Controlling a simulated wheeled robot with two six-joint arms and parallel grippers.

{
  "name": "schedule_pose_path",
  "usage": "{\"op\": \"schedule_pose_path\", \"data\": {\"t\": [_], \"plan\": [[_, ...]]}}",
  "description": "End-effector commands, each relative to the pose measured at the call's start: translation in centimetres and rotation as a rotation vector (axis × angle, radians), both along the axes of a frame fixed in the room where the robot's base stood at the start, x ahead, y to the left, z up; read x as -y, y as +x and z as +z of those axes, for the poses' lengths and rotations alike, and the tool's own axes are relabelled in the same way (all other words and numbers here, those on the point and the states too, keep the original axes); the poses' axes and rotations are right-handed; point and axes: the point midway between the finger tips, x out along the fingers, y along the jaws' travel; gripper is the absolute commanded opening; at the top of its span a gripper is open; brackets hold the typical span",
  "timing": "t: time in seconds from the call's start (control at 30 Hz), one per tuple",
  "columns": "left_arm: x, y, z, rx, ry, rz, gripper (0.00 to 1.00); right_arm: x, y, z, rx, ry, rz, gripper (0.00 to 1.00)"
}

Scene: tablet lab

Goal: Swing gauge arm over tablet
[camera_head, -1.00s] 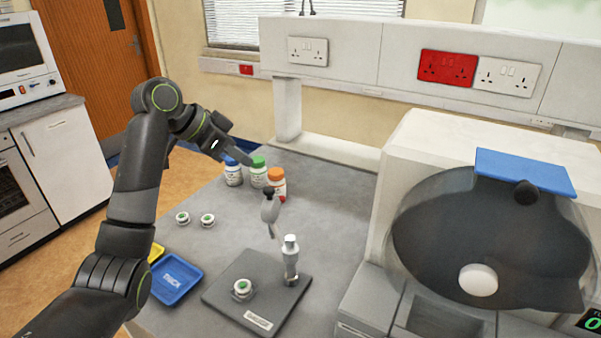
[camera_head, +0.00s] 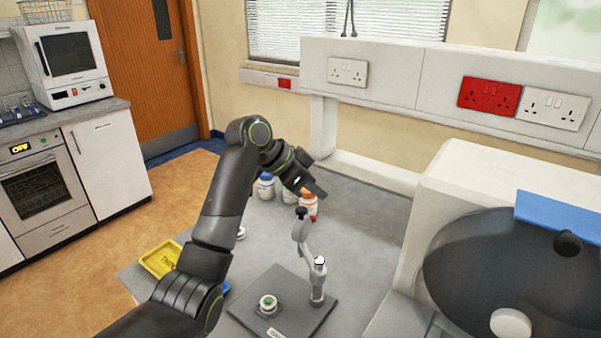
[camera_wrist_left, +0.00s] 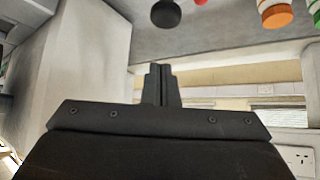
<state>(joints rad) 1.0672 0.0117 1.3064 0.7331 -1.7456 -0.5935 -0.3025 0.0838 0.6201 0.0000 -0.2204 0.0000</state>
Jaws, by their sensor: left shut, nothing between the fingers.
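The gauge stand has a dark base plate (camera_head: 300,320), a short metal post (camera_head: 317,290) and a grey arm (camera_head: 302,236) ending in a black knob (camera_head: 300,212). The arm points up and away from the tablet. The tablet (camera_head: 268,303), white with a green top, sits on the plate left of the post. My left gripper (camera_head: 321,193) is shut and empty, just above and right of the knob in the head view. In the left wrist view, a black round knob (camera_wrist_left: 166,14) shows beyond the shut fingertips (camera_wrist_left: 161,70). My right gripper is out of view.
Bottles stand behind the gauge, including an orange-capped one (camera_head: 309,205) and a blue-capped one (camera_head: 266,187). A yellow tray (camera_head: 160,258) lies at the left table edge. A large white machine (camera_head: 460,185) stands at the right. My left arm hides part of the table.

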Motion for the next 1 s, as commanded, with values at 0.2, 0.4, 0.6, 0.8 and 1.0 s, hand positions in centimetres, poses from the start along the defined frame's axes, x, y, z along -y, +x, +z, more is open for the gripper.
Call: {"op": "schedule_pose_path", "data": {"t": [0.2, 0.4, 0.6, 0.8, 1.0], "plan": [[-0.2, 0.1, -1.8, 0.000, 0.001, 0.003, 0.00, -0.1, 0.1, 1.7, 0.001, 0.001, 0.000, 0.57], [-1.8, -0.7, -2.3, 0.000, 0.000, 0.001, 0.00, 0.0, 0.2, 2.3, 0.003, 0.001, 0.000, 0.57], [-2.2, -0.9, -2.5, 0.001, 0.000, 0.001, 0.00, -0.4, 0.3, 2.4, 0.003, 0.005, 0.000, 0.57], [-2.2, -0.8, -2.5, 0.001, 0.000, 0.001, 0.00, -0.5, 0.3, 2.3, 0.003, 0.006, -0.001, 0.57], [-2.4, -0.6, -2.5, 0.001, 0.000, 0.018, 0.00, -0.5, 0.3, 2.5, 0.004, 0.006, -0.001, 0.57]]}}
